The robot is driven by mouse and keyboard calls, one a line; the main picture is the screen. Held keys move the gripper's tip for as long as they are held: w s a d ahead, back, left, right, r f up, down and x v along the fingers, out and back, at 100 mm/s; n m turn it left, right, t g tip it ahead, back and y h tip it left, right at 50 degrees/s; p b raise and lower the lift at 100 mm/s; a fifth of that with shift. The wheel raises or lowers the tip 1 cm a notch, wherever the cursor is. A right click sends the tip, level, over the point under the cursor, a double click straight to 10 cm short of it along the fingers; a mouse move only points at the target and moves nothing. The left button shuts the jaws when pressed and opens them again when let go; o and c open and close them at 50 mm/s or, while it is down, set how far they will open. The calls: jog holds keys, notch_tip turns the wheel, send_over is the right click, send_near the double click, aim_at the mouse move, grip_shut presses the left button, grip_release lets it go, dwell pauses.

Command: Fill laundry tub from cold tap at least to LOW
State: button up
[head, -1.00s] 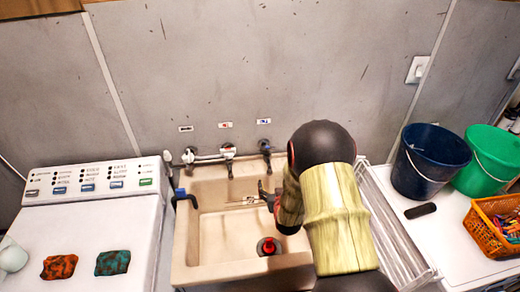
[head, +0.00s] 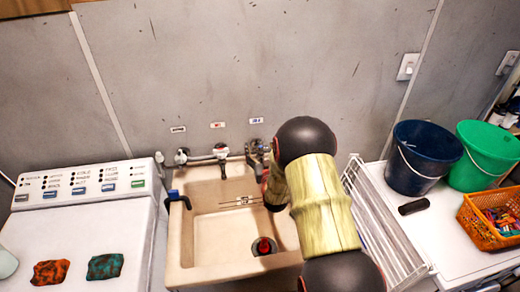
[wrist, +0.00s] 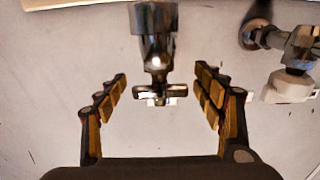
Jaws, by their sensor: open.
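The beige laundry tub (head: 205,274) stands against the wall, with no water visible in it. A red and black plug (head: 263,247) sits at its bottom. Thin marks (head: 240,202) show on its back inner wall; I cannot read them. In the wrist view, a metal tap (wrist: 155,35) with a cross handle (wrist: 155,95) lies between the spread fingers of my gripper (wrist: 161,74). My gripper is open, with visible gaps on both sides of the handle.
The tap under the red label (head: 220,153) is to the left, with white fittings beside it. A blue-handled fitting (head: 178,199) is on the tub's left rim. A white drying rack (head: 380,230) stands right of the tub, the washing machine (head: 85,225) left.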

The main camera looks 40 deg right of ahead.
jog(key=shift+w+d, duration=0.15)
jog(key=shift+w, duration=0.15)
jog(key=shift+c, duration=0.4)
jog(key=c, duration=1.1)
jog(key=shift+c, duration=0.2)
